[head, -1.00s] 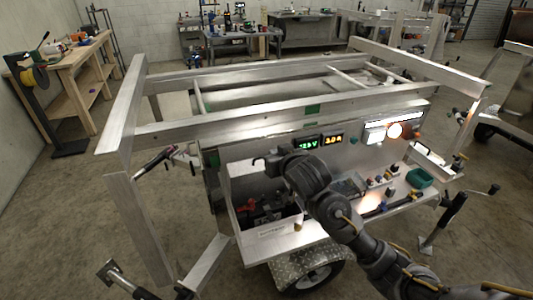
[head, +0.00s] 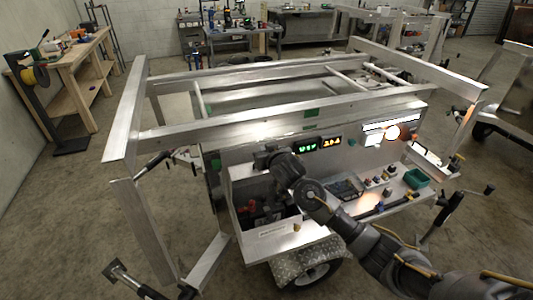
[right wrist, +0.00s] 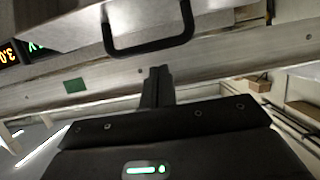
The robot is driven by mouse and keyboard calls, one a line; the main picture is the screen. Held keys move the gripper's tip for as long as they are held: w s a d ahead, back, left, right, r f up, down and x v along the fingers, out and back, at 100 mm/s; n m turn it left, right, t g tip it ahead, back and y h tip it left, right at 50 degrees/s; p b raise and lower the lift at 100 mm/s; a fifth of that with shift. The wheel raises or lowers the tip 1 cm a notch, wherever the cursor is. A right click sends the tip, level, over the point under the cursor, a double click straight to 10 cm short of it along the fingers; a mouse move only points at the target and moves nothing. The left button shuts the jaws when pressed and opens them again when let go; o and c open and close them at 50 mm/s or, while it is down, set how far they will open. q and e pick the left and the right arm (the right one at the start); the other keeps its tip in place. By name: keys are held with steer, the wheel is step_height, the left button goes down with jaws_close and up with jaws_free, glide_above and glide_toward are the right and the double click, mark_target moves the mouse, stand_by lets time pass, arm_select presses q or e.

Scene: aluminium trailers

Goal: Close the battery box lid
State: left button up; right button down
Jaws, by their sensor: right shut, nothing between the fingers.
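The battery box (head: 272,231) is a silver open-topped box at the left end of the trailer's side shelf, with red and dark parts inside. Its lid (head: 240,172) appears raised at the back of the box, partly hidden by my right arm. In the right wrist view a black loop handle (right wrist: 148,48) hangs from a silver part (right wrist: 75,22), which looks like the lid. My right gripper (head: 262,160) is at the raised lid's upper area. Its fingers (right wrist: 158,72) are shut and empty, just short of the handle in that view; contact cannot be told. My left gripper is not in view.
The trailer's long side rail (head: 270,120) runs just above and behind my right gripper. A panel with lit displays (head: 320,144) stands to the right. An upright frame post (head: 145,230) stands at left.

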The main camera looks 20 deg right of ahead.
steer(key=shift+s+d+f+p, duration=0.15)
steer(key=shift+s+f+p, duration=0.15)
steer(key=shift+s+f, duration=0.5)
